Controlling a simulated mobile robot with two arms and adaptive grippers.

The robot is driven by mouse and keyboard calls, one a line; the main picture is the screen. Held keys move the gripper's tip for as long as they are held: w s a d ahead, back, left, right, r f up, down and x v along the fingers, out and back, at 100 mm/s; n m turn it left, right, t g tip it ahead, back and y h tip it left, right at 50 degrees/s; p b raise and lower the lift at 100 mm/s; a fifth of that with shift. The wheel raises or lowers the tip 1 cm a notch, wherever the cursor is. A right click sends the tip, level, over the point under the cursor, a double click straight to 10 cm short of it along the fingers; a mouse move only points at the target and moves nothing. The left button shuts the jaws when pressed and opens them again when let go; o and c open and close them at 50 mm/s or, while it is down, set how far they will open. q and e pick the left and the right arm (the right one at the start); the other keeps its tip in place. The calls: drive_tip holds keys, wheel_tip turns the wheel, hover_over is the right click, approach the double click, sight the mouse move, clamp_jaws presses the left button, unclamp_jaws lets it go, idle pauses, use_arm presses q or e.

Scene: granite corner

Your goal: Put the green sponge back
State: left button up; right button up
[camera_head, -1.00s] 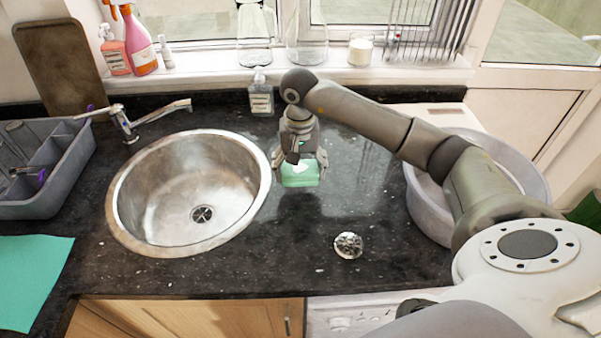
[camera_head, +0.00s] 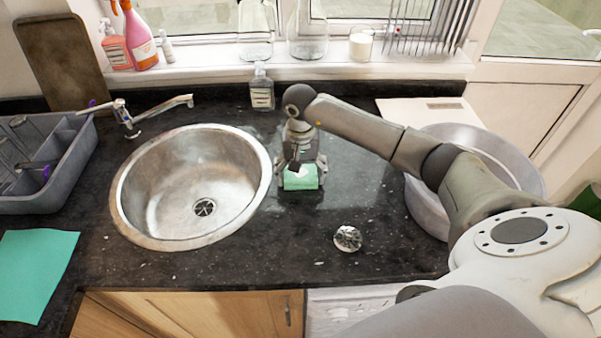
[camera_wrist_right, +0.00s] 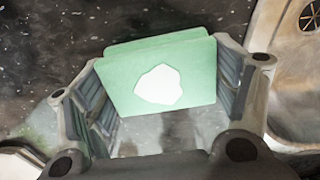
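The green sponge (camera_head: 301,179), with a white patch on its face, is beside the right rim of the round sink. My right gripper (camera_head: 302,168) is over it from behind, fingers pointing down. In the right wrist view the sponge (camera_wrist_right: 190,75) sits between the two finger pads of the right gripper (camera_wrist_right: 168,85), and its ends meet them, so the gripper looks shut on it. The sponge is at or just above the dark counter (camera_head: 230,268); I cannot tell whether it touches. My left gripper is not in view.
The sink (camera_head: 150,235) is left of the sponge. A soap bottle (camera_head: 261,92) stands behind, a metal strainer (camera_head: 348,239) lies front right, and a grey basin (camera_head: 425,205) is at right. A grey caddy (camera_head: 60,185) and teal cloth (camera_head: 35,270) are at left.

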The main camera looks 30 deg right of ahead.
drive_tip(key=shift+o, duration=1.2)
drive_tip(key=shift+r, duration=0.1)
drive_tip(key=shift+r+p, duration=0.15)
drive_tip(key=shift+p, duration=0.15)
wheel_tip(320, 180, up, 12)
drive_tip(key=b, duration=0.4)
